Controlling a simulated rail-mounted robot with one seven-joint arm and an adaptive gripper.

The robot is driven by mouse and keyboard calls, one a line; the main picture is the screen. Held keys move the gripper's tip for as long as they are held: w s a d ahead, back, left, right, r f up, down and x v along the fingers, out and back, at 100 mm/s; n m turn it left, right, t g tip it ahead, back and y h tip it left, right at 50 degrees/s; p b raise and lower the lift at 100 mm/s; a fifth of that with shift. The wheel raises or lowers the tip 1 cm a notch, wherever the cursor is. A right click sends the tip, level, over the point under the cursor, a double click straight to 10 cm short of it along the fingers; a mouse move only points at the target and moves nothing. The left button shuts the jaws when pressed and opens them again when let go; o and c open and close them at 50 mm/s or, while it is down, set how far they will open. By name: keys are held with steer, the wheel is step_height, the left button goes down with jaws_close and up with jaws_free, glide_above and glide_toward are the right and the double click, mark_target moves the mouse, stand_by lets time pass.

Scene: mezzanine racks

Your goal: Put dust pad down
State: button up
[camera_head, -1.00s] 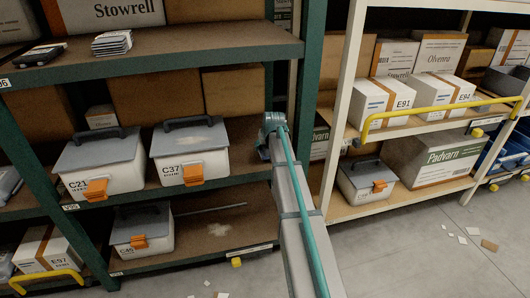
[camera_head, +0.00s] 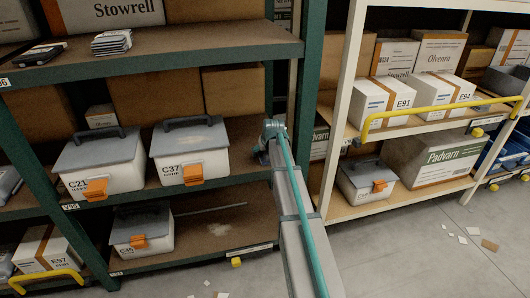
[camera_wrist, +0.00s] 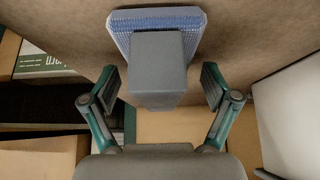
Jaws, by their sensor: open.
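The dust pad (camera_wrist: 158,22) shows at the top middle of the wrist view. It has a ribbed blue-white pad and a grey block-shaped handle (camera_wrist: 158,65). It rests against a brown shelf surface. My gripper (camera_wrist: 184,85) is open, its two green-and-grey fingers spread left and right of the grey block with gaps on both sides. In the head view the pad and my fingers are hidden; my arm reaches into the middle bay of the green rack (camera_head: 303,100).
Lidded boxes C37 (camera_head: 190,152) and C21 (camera_head: 98,165) stand left of my arm on the same shelf. A cardboard box (camera_head: 233,92) stands behind. A white rack post (camera_head: 345,80) rises at right. Bare shelf (camera_head: 240,135) lies between C37 and my arm.

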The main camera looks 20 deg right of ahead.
steer(key=shift+r, duration=0.2)
steer(key=v, duration=1.2)
steer(key=shift+p, duration=0.3)
steer(key=s+a+f+g+p, duration=0.2)
steer(key=s+a+f, duration=0.3)
steer(key=s+f, duration=0.4)
steer(key=s+a+f+g+y+p, duration=0.15)
steer(key=s+a+f, duration=0.25)
steer(key=s+f, duration=0.5)
steer(key=s+a+f+g+p, duration=0.1)
steer(key=s+a+f+g, duration=0.35)
steer(key=f, duration=0.75)
steer(key=s+a+f+g+p, duration=0.1)
steer(key=s+a+f+p, duration=0.1)
steer(key=s, duration=1)
steer(key=s+a+f+n+g+p, duration=0.1)
steer(key=s+a+f+g+p, duration=0.1)
steer(key=s, duration=1)
steer(key=s+a+f+n+g+p, duration=0.1)
steer(key=s+a+f, duration=0.3)
steer(key=s, duration=0.8)
steer(key=shift+a+f+g+p, duration=0.25)
steer(key=shift+a+g+p, duration=0.35)
steer(key=shift+a+p, duration=0.3)
